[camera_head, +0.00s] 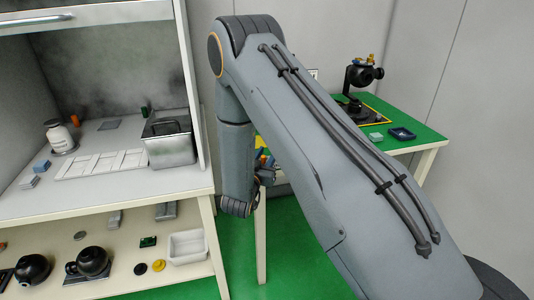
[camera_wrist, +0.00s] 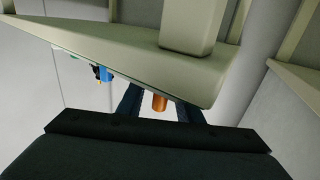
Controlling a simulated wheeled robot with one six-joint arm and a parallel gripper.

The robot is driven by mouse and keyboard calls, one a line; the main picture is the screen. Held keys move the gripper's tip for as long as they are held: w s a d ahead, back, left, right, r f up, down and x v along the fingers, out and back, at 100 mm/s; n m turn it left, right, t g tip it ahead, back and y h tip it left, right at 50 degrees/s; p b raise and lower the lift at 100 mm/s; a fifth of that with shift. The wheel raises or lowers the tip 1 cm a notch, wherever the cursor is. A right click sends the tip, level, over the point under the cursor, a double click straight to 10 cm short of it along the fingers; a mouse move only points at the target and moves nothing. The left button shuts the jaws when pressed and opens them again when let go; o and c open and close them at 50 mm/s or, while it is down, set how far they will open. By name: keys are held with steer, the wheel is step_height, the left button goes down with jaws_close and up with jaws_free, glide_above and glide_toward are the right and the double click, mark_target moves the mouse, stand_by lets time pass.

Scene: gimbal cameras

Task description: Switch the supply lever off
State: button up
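I cannot identify the supply lever for certain. In the wrist view, a small blue part (camera_wrist: 106,74) with dark and orange bits sits at the edge of a pale bench, left of my gripper. My gripper (camera_wrist: 160,112) shows two dark fingers standing apart. An orange cylinder (camera_wrist: 160,102) appears between the fingers, with its upper end hidden by the bench edge. I cannot tell whether the fingers touch it. In the head view my arm hides most of the gripper, and small blue and yellow parts (camera_head: 262,158) show beside the arm.
A fume cupboard bench (camera_head: 90,190) with a bottle, white tray and metal box stands at left. Below it, a shelf holds dark round devices and a white bin (camera_head: 187,246). A green-topped table (camera_head: 408,115) with a black instrument (camera_head: 358,80) stands behind my arm. Green floor lies between.

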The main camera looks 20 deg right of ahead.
steer(key=shift+w+d, duration=0.15)
steer(key=shift+w, duration=0.1)
jaws_close()
steer(key=shift+m+g+h, duration=0.3)
steer(key=shift+m+h, duration=0.1)
steer(key=shift+h, duration=0.1)
steer(key=shift+m+g+h+b, duration=0.5)
steer(key=shift+h, duration=0.1)
steer(key=shift+s, duration=0.1)
jaws_free()
